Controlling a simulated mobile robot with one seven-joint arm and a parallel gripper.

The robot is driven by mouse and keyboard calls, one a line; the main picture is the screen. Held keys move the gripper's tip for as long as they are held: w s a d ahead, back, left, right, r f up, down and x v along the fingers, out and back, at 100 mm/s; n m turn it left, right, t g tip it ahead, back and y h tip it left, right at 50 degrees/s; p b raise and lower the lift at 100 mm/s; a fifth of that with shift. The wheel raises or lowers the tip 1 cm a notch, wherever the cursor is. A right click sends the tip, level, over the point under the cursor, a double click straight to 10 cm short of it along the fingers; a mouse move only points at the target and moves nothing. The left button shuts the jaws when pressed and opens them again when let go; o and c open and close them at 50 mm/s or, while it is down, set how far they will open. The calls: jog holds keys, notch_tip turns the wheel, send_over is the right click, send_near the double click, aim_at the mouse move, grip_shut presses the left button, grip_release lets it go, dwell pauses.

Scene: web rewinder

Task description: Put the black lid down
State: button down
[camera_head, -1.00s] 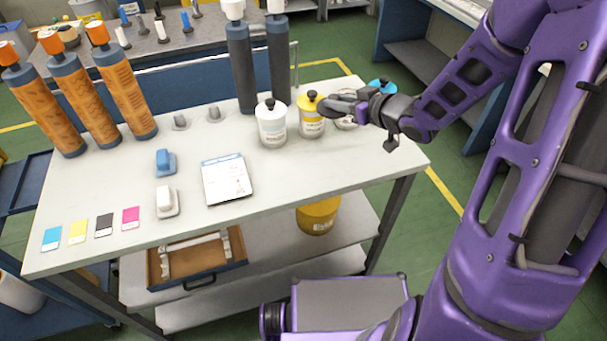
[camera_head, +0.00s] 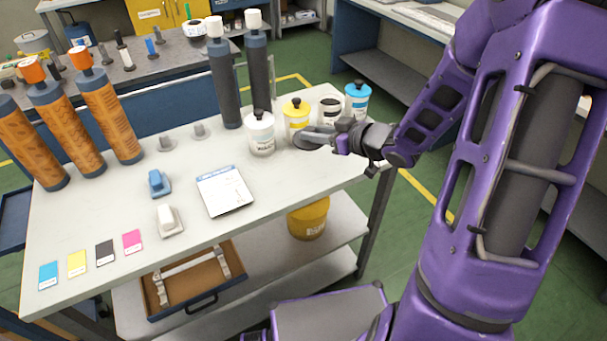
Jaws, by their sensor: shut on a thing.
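The black lid (camera_head: 305,143) is a dark round disc low over the grey table, in front of the yellow jar (camera_head: 297,117). My gripper (camera_head: 322,136) reaches in from the right and is shut on the lid, partly covering it. I cannot tell whether the lid touches the table top. The jar with a black label (camera_head: 330,111) stands just behind my gripper, without a black knobbed lid like those on its neighbours.
A white jar (camera_head: 261,134) stands to the left and a cyan jar (camera_head: 357,101) to the right. The table's right front (camera_head: 320,172) is clear.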

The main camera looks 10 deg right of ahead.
aim_at(314, 176)
notch_tip(314, 176, down, 10)
jog(key=shift+b, duration=1.15)
jog(key=shift+f, duration=0.2)
jog(key=c, duration=0.7)
grip_release()
jog(key=shift+o, duration=0.2)
jog(key=shift+r, duration=0.1)
jog(key=shift+r, duration=0.25)
jog(key=p+v, duration=0.1)
jog(key=v, duration=1.1)
jog(key=shift+p, duration=0.3)
